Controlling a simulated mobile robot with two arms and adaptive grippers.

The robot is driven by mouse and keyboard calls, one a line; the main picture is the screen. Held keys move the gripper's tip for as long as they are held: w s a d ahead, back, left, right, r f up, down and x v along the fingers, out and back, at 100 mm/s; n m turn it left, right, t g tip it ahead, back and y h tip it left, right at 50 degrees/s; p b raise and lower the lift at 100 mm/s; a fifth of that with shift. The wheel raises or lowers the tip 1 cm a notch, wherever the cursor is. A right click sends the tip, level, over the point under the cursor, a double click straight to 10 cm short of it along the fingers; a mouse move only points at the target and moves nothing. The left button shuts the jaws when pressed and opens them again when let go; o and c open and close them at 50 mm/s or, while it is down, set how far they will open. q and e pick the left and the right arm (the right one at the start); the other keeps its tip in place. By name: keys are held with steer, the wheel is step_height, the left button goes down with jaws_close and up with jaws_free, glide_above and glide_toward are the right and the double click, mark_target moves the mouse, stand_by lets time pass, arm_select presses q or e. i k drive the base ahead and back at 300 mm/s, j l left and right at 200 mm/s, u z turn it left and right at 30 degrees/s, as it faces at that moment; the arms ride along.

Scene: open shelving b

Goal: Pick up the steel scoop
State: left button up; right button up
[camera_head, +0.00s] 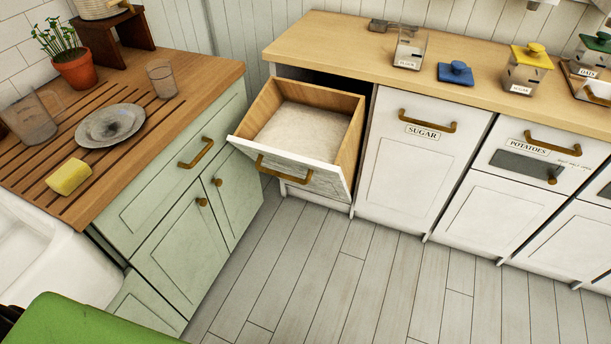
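I cannot clearly make out the steel scoop. A small dark grey-brown item (379,25) lies at the back of the wooden worktop, just behind and left of a clear jar. It is too small and partly hidden to tell whether it is the scoop. A tilt-out bin (359,139) in the white cabinet stands open, with a pale, grainy fill (303,132) inside. No scoop shows on the visible part of the fill. Neither of my grippers is in view.
The white cabinet's worktop (330,40) carries a clear jar (409,50), a blue lid (455,73) and a yellow-lidded jar (527,72). The left counter holds a plate (92,134), glasses, a yellow sponge (69,177) and a potted plant (75,71). The floor (340,270) ahead is clear.

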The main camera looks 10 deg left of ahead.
mark_target(395, 27)
steer(key=i+l+u, duration=0.1)
steer(key=u, duration=0.3)
steer(key=l+u, duration=0.25)
steer(key=u, duration=0.15)
steer(key=i+l+u, duration=0.1)
steer(key=l+u, duration=0.15)
steer(key=u, duration=0.2)
steer(key=l+u, duration=0.2)
steer(key=u, duration=0.2)
